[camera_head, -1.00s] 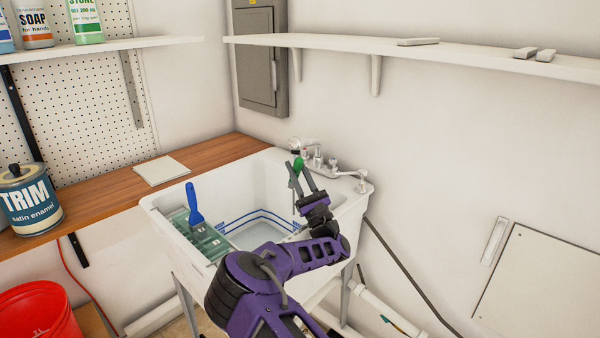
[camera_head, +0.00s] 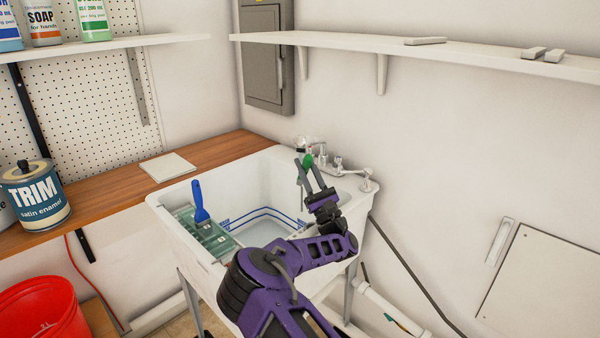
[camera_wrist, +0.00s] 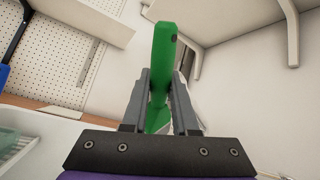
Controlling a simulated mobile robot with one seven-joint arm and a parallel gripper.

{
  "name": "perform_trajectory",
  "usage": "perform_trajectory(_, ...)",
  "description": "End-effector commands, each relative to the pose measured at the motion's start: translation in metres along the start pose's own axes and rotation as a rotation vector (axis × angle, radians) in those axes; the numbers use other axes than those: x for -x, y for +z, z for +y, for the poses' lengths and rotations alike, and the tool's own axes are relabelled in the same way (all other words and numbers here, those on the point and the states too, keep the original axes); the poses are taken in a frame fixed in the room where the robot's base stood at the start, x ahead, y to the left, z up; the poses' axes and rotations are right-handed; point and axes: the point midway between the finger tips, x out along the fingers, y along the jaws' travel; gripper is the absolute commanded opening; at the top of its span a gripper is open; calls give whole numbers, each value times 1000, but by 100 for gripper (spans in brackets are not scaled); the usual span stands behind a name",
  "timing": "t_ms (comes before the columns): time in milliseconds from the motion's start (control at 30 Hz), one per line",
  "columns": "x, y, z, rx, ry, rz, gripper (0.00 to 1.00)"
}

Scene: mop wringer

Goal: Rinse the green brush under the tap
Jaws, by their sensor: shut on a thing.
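My gripper (camera_head: 309,174) is shut on the green brush (camera_head: 307,161) and holds it up over the back right part of the white sink (camera_head: 182,235). In the wrist view the green brush (camera_wrist: 164,55) stands between the two grey fingers, its handle end pointing up and away. Its lower part is mostly hidden by the gripper. The chrome tap (camera_head: 352,171) is on the sink's back right rim, just right of and behind the brush. I cannot tell whether water runs from it.
A blue-handled tool (camera_head: 199,203) stands at a green tray (camera_head: 215,239) on the sink's left side. A wooden counter (camera_head: 115,187) with a paint tin (camera_head: 36,196) lies to the left. A red bucket (camera_head: 42,312) stands below. A shelf (camera_head: 480,56) runs above the sink.

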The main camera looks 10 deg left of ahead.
Motion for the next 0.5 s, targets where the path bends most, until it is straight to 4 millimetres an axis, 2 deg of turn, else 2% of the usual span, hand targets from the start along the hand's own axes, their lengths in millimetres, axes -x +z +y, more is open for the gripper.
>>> perform_trajectory(500, -2, 2, 7, -1, 0, 0, 0)
